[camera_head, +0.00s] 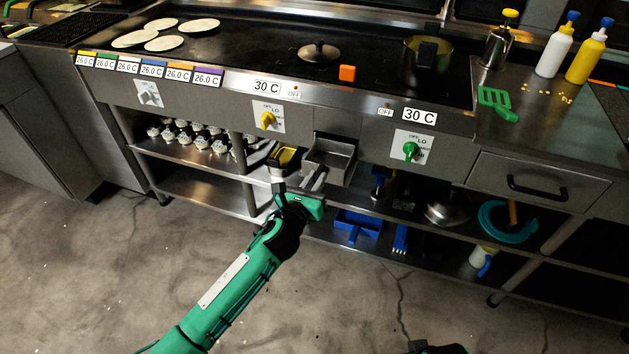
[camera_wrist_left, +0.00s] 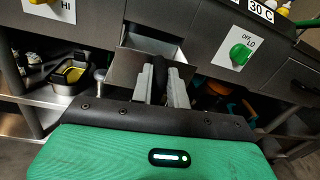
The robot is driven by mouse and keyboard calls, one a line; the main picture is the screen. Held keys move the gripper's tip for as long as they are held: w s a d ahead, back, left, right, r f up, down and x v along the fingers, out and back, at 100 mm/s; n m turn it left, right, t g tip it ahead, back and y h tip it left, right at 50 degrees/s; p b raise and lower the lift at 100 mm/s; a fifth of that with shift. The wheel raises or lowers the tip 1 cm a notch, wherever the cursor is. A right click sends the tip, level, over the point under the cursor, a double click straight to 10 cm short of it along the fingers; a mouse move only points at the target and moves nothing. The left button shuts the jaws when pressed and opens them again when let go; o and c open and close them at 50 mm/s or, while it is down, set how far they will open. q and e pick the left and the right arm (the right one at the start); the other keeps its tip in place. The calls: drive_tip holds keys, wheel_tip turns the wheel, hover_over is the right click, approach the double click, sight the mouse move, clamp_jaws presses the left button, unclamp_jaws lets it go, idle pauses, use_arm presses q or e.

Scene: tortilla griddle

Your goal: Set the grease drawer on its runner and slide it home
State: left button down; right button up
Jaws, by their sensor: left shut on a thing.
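The grease drawer (camera_head: 341,149) is a small open steel box under the griddle front, between the yellow and green knobs. Its back end is at the dark opening, and most of the box sticks out toward me. It looks about level. My left gripper (camera_head: 301,186) is shut on its handle at the front. In the left wrist view, the fingers (camera_wrist_left: 165,84) close on a dark grip in front of the drawer's steel face (camera_wrist_left: 127,71). The inside of the drawer looks empty. The runner is hidden, so I cannot tell how the drawer sits on it.
A dark container with a yellow inside (camera_head: 286,158) stands on the shelf just left of the drawer. The yellow knob (camera_head: 267,120) and green knob (camera_head: 410,150) flank the opening. Blue bins (camera_head: 357,226) and a steel dome (camera_head: 448,208) are lower right. The floor in front is clear.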

drive_tip(key=shift+r, duration=0.25)
idle(0.9)
drive_tip(key=shift+p, duration=0.35)
drive_tip(key=shift+r+p, duration=0.95)
drive_tip(key=shift+r, duration=0.1)
idle(5.4)
